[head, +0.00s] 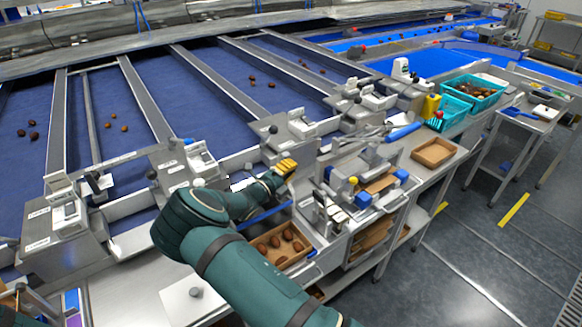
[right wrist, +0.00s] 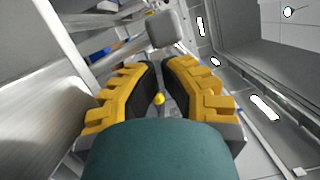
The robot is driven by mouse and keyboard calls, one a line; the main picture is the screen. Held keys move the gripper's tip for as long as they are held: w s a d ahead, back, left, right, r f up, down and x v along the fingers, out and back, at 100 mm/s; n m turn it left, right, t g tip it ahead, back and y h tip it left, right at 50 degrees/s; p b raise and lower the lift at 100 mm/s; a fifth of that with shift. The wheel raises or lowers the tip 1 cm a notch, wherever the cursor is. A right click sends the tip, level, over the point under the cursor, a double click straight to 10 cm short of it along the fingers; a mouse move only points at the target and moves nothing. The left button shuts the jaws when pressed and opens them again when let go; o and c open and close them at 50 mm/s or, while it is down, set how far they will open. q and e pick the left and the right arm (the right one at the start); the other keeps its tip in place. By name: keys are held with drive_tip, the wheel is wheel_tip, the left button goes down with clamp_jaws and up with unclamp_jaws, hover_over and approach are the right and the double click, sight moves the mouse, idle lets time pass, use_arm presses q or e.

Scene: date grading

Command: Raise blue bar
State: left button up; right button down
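A blue bar (head: 266,214) runs slanting across the front of the station, just above a cardboard tray (head: 297,246) of brown dates. My right forearm hides its left part. My right gripper (head: 289,166) has yellow fingers and is above the bar, apart from it, near the metal housings. In the right wrist view its yellow fingers (right wrist: 160,68) stand a little apart with nothing held between them. A grey rounded block (right wrist: 166,29) shows beyond the tips. The left gripper is not in view.
Metal housings with blue knobs and a yellow knob (head: 352,181) stand right of my gripper. An empty cardboard tray (head: 433,152) and teal crates (head: 474,91) are farther right. Blue belts with metal dividers lie behind. A grey floor aisle is open at right.

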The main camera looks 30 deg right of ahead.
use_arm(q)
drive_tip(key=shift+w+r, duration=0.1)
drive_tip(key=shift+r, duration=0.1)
use_arm(e)
drive_tip(key=shift+w, duration=0.2)
idle(0.4)
